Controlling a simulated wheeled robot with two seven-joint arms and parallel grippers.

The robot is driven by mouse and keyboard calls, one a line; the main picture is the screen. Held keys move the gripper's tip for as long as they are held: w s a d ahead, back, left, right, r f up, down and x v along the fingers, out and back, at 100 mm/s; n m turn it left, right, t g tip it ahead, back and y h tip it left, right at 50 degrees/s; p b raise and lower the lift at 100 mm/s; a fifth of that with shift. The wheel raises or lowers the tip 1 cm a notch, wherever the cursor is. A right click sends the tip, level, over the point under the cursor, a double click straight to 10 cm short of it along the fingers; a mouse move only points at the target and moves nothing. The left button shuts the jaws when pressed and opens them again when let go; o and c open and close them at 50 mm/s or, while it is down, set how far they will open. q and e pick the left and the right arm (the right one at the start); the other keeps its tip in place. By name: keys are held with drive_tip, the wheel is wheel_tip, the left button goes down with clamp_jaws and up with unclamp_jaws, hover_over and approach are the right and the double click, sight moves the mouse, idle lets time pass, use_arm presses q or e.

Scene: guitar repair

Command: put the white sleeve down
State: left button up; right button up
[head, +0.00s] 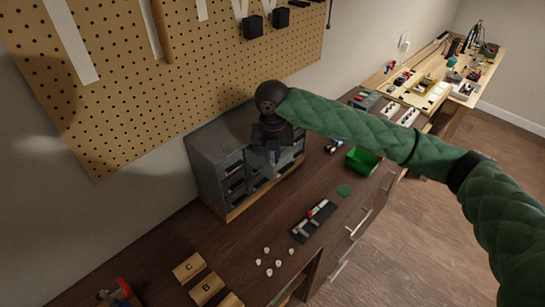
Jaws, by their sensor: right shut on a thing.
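My right gripper (272,157) hangs in front of the grey drawer cabinet, above the dark wooden bench, with its fingers pointing down. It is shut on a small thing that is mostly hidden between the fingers. I take it to be the white sleeve, but its shape and colour are too small to tell. It is held clear of the bench top. My left gripper is not in view.
The grey drawer cabinet (207,171) stands against the wall below the pegboard (120,110).

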drive_tip(key=shift+s, duration=0.1)
drive_tip(key=o, duration=0.6)
drive_tip(key=shift+f, duration=0.1)
